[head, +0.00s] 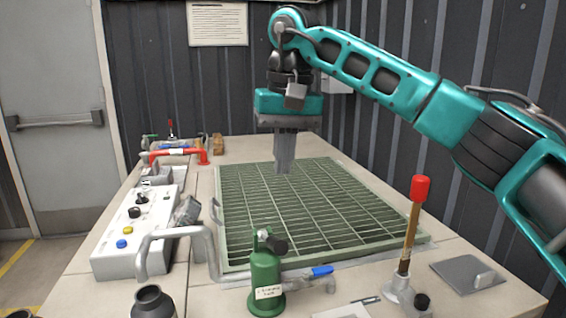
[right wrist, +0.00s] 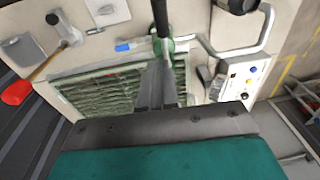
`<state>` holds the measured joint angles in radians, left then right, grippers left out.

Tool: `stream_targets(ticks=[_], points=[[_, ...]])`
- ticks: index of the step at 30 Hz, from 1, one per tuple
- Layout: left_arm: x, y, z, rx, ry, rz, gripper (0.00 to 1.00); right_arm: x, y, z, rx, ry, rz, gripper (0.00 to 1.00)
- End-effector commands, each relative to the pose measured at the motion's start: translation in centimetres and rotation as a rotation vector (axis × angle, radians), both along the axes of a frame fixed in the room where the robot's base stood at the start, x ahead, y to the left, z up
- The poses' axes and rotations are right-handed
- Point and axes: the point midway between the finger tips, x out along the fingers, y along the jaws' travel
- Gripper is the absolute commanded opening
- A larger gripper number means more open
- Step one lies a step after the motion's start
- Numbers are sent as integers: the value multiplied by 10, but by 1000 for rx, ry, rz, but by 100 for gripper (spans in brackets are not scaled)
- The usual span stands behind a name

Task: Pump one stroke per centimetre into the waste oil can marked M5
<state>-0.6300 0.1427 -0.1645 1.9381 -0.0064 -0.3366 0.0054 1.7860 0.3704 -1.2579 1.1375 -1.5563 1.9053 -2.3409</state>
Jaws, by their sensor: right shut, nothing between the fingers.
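A green hand pump (head: 265,282) with a paper label and a black-ended handle (head: 274,244) stands at the front of the bench; the label is too small to read. A grey bent pipe (head: 180,233) runs left from beside it, and its open end is above a dark open-necked can (head: 153,300) at the bottom edge. No M5 mark is readable on this can. My right gripper (head: 285,168) is shut and empty, pointing down over the green grating behind the pump. It also shows in the right wrist view (right wrist: 160,92). My left gripper is not in view.
The green grating (head: 318,205) fills the middle of the bench. A rod with a red cap (head: 419,188) stands upright at the right, beside a grey plate (head: 467,273). A blue-handled valve (head: 321,272) sits right of the pump. A white control box (head: 135,230) stands at the left.

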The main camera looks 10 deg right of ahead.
Motion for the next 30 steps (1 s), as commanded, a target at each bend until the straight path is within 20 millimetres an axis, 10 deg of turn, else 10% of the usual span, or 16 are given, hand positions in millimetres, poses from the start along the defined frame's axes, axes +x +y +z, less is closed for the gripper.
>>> stream_targets(ticks=[12,30], points=[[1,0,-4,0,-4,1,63,-2,7,-83,-1,1,2,0],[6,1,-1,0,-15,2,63,-14,12,-103,0,0,-1,0]])
